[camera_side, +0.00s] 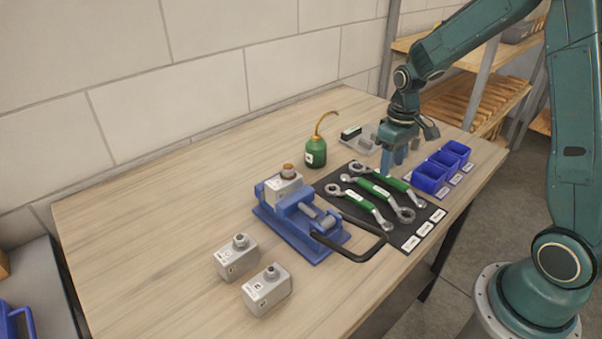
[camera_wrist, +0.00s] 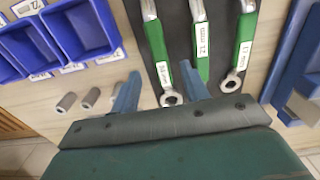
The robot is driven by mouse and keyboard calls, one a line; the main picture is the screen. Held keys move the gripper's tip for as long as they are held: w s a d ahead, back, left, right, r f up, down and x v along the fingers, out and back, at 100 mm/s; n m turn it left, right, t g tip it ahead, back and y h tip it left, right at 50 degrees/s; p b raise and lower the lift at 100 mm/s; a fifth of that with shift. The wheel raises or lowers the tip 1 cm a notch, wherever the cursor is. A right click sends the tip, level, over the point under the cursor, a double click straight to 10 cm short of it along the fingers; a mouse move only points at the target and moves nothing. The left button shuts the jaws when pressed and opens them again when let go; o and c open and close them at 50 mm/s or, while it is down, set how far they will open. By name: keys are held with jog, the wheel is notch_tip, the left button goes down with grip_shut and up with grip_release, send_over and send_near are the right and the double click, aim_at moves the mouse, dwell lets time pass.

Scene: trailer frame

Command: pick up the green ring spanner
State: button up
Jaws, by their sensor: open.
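Three spanners with green handles and silver ends lie side by side on a black mat (camera_side: 330,184): one nearest the blue bins (camera_side: 397,183), a middle one (camera_side: 378,190) and one nearest the vice (camera_side: 360,201). In the wrist view the bin-side spanner (camera_wrist: 157,45), the middle one (camera_wrist: 200,42) and the vice-side one (camera_wrist: 244,40) carry white size labels; the middle reads 21 mm. My gripper (camera_side: 393,166) is open and empty over the bin-side end of the mat. In the wrist view its fingers (camera_wrist: 160,75) stand either side of the bin-side spanner.
Blue bins (camera_side: 430,178) stand right of the mat. A blue vice (camera_side: 300,225) with a black handle holds a grey block. Two grey blocks (camera_side: 237,257) (camera_side: 267,289) stand at the front. A green oil can (camera_side: 316,151) stands behind.

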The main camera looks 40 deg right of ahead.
aim_at(389, 177)
jog(key=shift+s+f, duration=0.1)
jog(key=shift+f, duration=2.2)
grip_shut()
